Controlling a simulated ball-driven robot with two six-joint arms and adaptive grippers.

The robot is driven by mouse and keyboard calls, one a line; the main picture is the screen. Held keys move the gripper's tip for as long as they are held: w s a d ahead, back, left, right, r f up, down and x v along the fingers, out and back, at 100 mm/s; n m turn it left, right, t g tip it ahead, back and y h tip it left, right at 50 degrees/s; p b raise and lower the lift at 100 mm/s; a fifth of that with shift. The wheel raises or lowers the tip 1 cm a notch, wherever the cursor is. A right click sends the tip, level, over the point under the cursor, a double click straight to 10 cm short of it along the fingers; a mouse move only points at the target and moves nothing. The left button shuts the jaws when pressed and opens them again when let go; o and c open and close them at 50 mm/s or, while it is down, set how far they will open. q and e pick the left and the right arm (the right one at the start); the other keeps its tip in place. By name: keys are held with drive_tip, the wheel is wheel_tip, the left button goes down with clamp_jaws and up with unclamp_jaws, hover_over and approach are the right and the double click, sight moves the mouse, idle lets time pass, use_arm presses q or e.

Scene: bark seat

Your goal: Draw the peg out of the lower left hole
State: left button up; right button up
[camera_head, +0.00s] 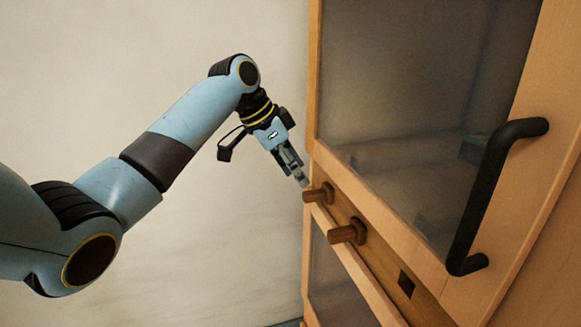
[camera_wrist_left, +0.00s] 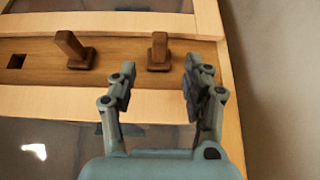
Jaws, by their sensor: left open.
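A wooden strip on the cabinet front bears two brown pegs and an empty square hole (camera_head: 406,283). The left peg in the head view (camera_head: 319,194) stands out from the strip near the cabinet's left edge. It is the right-hand peg in the wrist view (camera_wrist_left: 159,52). The other peg (camera_head: 347,233) stands lower and to the right; the wrist view also shows it (camera_wrist_left: 75,52). My left gripper (camera_head: 301,180) is close to the left peg. In the wrist view its open fingers (camera_wrist_left: 160,80) lie to either side of that peg's line, with a gap between them.
A frosted glass door (camera_head: 400,80) with a black handle (camera_head: 485,195) is above the strip. Another glass panel (camera_head: 340,285) is below it. A pale wall (camera_head: 130,70) leaves free room left of the cabinet.

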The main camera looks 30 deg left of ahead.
sight(310, 192)
use_arm(q)
drive_tip(key=b+x, duration=0.4)
drive_tip(key=shift+s+f, duration=0.1)
drive_tip(key=shift+f, duration=0.1)
drive_tip(key=b+x, duration=0.1)
drive_tip(key=x, duration=0.1)
drive_tip(key=shift+w+d+f, duration=0.15)
drive_tip(key=shift+w+f, duration=0.05)
drive_tip(key=shift+w, duration=0.05)
drive_tip(key=shift+b+x, duration=0.45)
drive_tip(key=shift+x, duration=0.35)
use_arm(e)
wheel_tip(310, 192, down, 7)
drive_tip(key=shift+a, duration=0.25)
drive_tip(key=shift+d, duration=0.1)
